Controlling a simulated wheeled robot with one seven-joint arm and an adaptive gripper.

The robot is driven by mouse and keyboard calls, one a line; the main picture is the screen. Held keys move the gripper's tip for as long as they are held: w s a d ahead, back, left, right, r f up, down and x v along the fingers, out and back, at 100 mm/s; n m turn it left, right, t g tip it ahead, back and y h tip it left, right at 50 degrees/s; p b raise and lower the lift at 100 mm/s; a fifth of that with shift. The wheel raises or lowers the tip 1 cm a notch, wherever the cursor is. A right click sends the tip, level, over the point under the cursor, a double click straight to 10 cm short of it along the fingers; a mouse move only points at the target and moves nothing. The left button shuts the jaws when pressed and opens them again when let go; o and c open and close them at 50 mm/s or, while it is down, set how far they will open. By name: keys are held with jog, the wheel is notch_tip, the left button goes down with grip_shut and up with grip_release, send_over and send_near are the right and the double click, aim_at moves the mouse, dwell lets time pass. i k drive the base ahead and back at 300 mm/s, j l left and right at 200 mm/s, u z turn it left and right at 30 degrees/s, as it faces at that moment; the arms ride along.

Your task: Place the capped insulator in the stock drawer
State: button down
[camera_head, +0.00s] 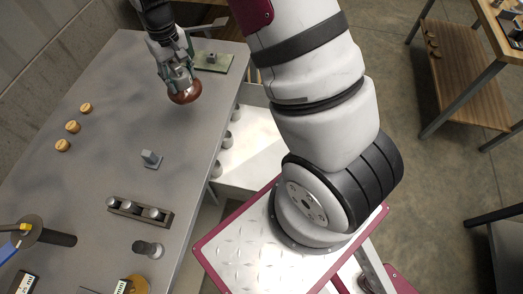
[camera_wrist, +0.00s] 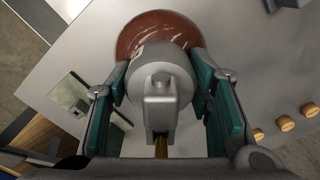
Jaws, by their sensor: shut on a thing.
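A reddish-brown insulator disc (camera_head: 185,95) with a grey metal cap hangs from my gripper (camera_head: 180,80) above the far part of the grey table. In the wrist view, the glossy brown disc (camera_wrist: 150,27) lies beyond the grey cap (camera_wrist: 160,80), and my gripper's green pads (camera_wrist: 162,95) are closed on either side of the cap. A white drawer (camera_head: 258,150) stands open at the table's right side, below and to the right of my gripper. Several grey cups stand along its left side. My arm hides part of the drawer.
A green plate with a grey block (camera_head: 213,62) lies behind the gripper. Round wooden pieces (camera_head: 72,127) lie at left. A small grey fitting (camera_head: 150,159), a rack of grey caps (camera_head: 140,212) and a dark cylinder (camera_head: 148,249) stand nearer. The table's middle is mostly clear.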

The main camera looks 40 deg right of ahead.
aim_at(260, 157)
jog(key=k+j, duration=0.15)
jog(key=k, duration=0.25)
jog(key=k+j, duration=0.15)
jog(key=k, duration=0.25)
jog(key=k+j, duration=0.2)
jog(key=k, duration=0.2)
jog(key=z, duration=0.05)
